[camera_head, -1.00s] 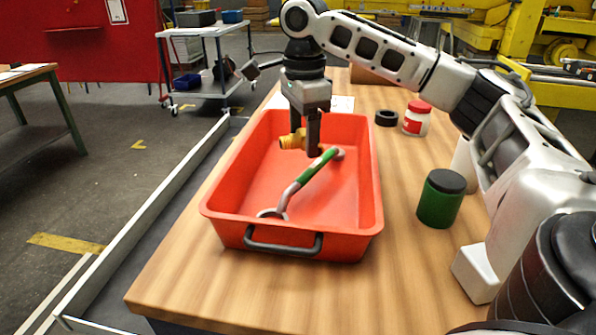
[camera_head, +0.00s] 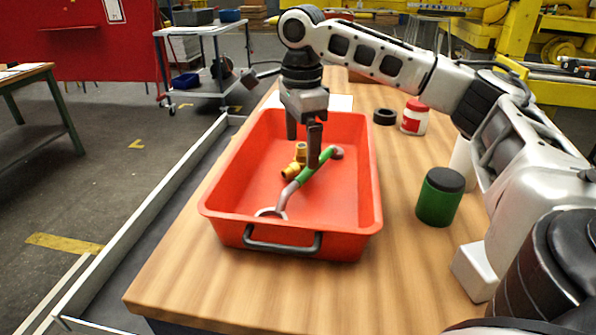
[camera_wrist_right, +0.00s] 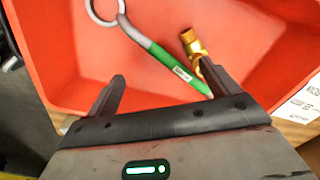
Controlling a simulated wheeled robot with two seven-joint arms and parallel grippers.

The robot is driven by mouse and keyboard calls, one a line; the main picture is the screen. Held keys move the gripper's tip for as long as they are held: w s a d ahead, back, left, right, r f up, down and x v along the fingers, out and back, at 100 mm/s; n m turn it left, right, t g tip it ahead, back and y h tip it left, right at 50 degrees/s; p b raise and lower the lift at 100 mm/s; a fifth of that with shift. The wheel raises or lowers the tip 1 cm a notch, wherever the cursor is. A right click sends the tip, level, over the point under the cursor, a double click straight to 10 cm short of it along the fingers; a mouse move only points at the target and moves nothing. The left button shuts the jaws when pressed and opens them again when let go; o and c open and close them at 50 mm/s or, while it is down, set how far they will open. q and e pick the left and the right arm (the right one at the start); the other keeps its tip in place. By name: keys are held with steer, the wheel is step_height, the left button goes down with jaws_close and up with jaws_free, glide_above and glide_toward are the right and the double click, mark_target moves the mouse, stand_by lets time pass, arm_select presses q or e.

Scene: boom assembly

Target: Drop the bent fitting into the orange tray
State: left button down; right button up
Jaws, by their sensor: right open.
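The orange tray (camera_head: 222,222) stands on the wooden workbench. The brass bent fitting (camera_head: 292,170) lies in the tray, beside the green-handled tool. In the right wrist view the bent fitting (camera_wrist_right: 191,44) shows just beyond the tip of one finger. My right gripper (camera_head: 303,150) is over the tray with its fingers apart and nothing between them; it also fills the lower part of the right wrist view (camera_wrist_right: 160,88). My left gripper is not in view.
A grey wrench-like tool with a green handle (camera_head: 311,172) lies in the tray. To the right stand a green jar (camera_head: 439,203), a red-and-white jar (camera_head: 415,117) and a black ring (camera_head: 385,117). The bench front is clear.

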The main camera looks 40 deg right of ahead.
step_height(320, 180, up, 16)
stand_by(0.6)
steer(key=shift+f, duration=0.15)
